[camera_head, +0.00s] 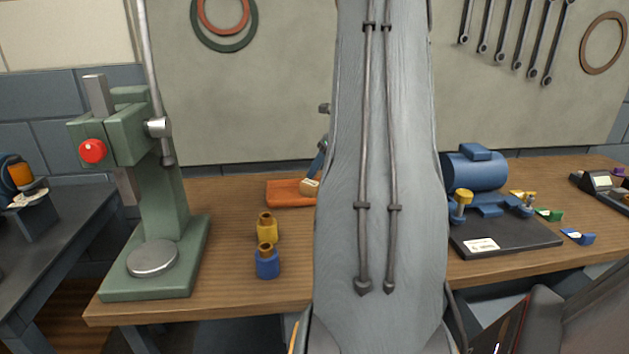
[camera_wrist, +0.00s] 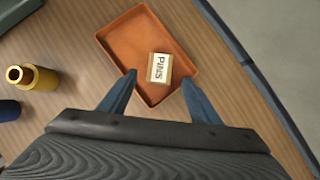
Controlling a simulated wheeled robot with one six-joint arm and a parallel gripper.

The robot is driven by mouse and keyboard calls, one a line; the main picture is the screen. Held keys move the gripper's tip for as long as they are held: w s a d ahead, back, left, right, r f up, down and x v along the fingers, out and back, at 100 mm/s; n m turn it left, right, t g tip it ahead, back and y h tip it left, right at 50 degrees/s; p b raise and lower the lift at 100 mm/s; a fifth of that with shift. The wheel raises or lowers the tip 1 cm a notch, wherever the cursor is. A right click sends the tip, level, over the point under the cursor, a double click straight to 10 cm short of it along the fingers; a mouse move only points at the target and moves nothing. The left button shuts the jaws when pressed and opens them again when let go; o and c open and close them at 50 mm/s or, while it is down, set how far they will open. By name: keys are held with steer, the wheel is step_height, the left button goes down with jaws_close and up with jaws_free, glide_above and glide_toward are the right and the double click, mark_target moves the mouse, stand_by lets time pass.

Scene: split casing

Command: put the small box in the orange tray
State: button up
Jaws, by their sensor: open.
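The small box (camera_wrist: 159,68), tan with a pale label reading "PINS", lies inside the orange tray (camera_wrist: 123,33) in the wrist view. It sits toward the tray's right side, on its floor as far as I can tell. In the head view the box (camera_head: 310,186) shows at the right of the tray (camera_head: 283,194), partly hidden by my arm. My gripper (camera_wrist: 158,84) is open, its two blue fingers apart on the near side of the box. The fingers look clear of the box. In the head view only a little of a blue finger shows beside my arm.
A yellow bottle (camera_head: 267,229) and a blue bottle (camera_head: 267,262) stand in front of the tray. A green press (camera_head: 165,200) is at the left. A blue motor (camera_head: 476,172) on a dark plate is at the right. A wall stands behind the bench.

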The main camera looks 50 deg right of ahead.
steer(key=shift+v, duration=1.7)
